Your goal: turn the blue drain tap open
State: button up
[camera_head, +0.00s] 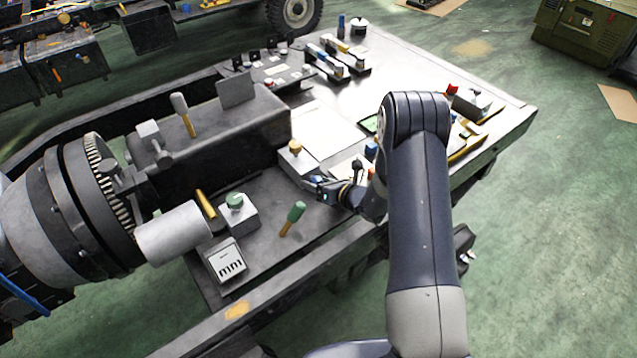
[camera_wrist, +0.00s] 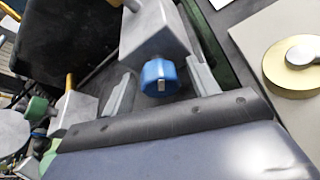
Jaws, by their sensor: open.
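The blue drain tap (camera_wrist: 158,78) is a round blue knob with a small pale mark on its face. It sticks out from a grey block (camera_wrist: 155,35) in the wrist view. In the head view the block (camera_head: 297,158) has a brass-coloured knob on top, and a bit of blue (camera_head: 317,179) shows at its side near my gripper (camera_head: 328,189). My gripper (camera_wrist: 160,88) is open, with one grey finger on each side of the blue tap in the wrist picture. Gaps show between the tap and both fingers. How deep the tap sits between them is hard to tell.
A green-handled lever (camera_head: 294,215) and a green-capped block (camera_head: 237,212) stand to the left of my gripper. A large grey housing (camera_head: 235,125) rises behind them. A white sheet (camera_head: 325,135) lies on the bench beyond. A brass disc (camera_wrist: 292,72) lies right in the wrist view.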

jog(key=c, duration=1)
